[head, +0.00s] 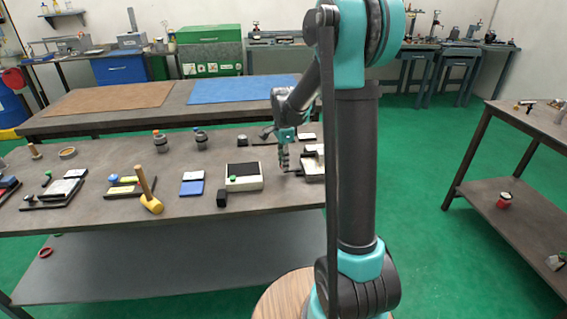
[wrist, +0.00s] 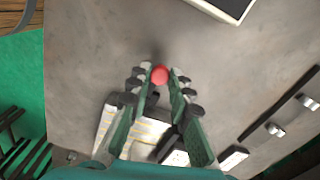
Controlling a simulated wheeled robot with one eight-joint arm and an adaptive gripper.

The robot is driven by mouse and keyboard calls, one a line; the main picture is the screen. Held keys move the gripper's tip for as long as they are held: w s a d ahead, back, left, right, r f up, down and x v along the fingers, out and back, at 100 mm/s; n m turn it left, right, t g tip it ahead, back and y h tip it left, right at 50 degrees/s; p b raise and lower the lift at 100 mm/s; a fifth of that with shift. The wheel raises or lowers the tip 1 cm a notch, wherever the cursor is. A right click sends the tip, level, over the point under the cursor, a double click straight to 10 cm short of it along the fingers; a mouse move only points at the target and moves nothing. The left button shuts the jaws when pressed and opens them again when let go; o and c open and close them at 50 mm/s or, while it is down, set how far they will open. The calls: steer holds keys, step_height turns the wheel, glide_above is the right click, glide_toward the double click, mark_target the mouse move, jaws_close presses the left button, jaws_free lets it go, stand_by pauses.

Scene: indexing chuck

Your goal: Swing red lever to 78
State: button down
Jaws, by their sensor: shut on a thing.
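The red lever's round knob (wrist: 159,75) sits between my fingertips in the wrist view. My gripper (wrist: 158,74) is shut on it, with a finger on each side. A pale block with yellowish lines (wrist: 150,133) lies below the knob in the wrist view, partly behind my fingers; I cannot read any number on it. In the head view my gripper (head: 285,168) is low over the workbench, beside a pale device (head: 313,163) at its right that my arm partly covers. The red knob is too small or hidden to make out there.
A white-framed box with a dark top (head: 244,176) stands left of my gripper, with a black block (head: 221,199) at its front. In the wrist view, a dark rail (wrist: 280,118) lies at right.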

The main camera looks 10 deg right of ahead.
steer(key=c, duration=1.4)
jaws_free()
steer(key=shift+o, duration=0.2)
steer(key=shift+r, duration=0.15)
step_height(320, 180, up, 12)
steer(key=s+d+f+n+t, duration=0.2)
steer(key=s+f+n, duration=0.5)
steer(key=s, duration=0.6)
steer(key=s+d+f+n+t, duration=0.2)
steer(key=s+f+n, duration=0.6)
steer(key=s, duration=0.5)
steer(key=shift+d+f+n, duration=0.3)
steer(key=shift+d+f, duration=0.1)
steer(key=shift+d, duration=0.45)
